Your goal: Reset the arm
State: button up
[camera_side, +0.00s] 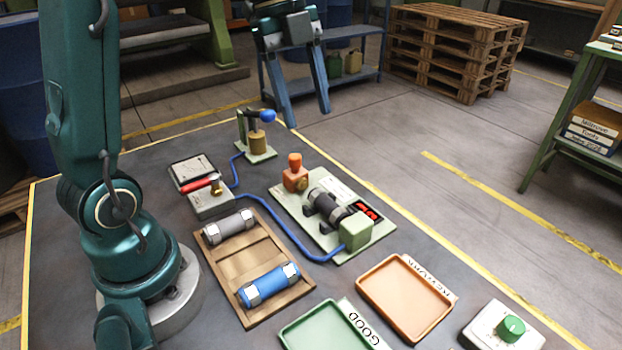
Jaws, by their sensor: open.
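My gripper (308,110) hangs in the upper middle of the side view, above the far edge of the work table. Its two blue-grey fingers are spread wide and nothing is between them. It is apart from everything on the table. My teal arm stands at the left, and the link between it and the gripper is out of the picture.
A wooden tray (221,267) holds a grey cylinder (229,227) and a blue cylinder (269,285). A fixture plate (288,208) holds a dark cylinder (327,206). A pump (258,140), green tray (290,335), orange tray (366,284) and green-knobbed box (490,333) stand around.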

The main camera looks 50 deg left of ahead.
jog(key=s+d+r+n+t+y, duration=0.1)
jog(key=s+d+n, duration=0.3)
jog(key=s, duration=0.2)
jog(key=s+f+n+t+y, duration=0.1)
jog(key=s+f+n+t, duration=0.2)
jog(key=n, duration=1.1)
jog(key=s+f, duration=0.3)
jog(key=shift+d+n+y, duration=0.3)
jog(key=shift+n, duration=0.1)
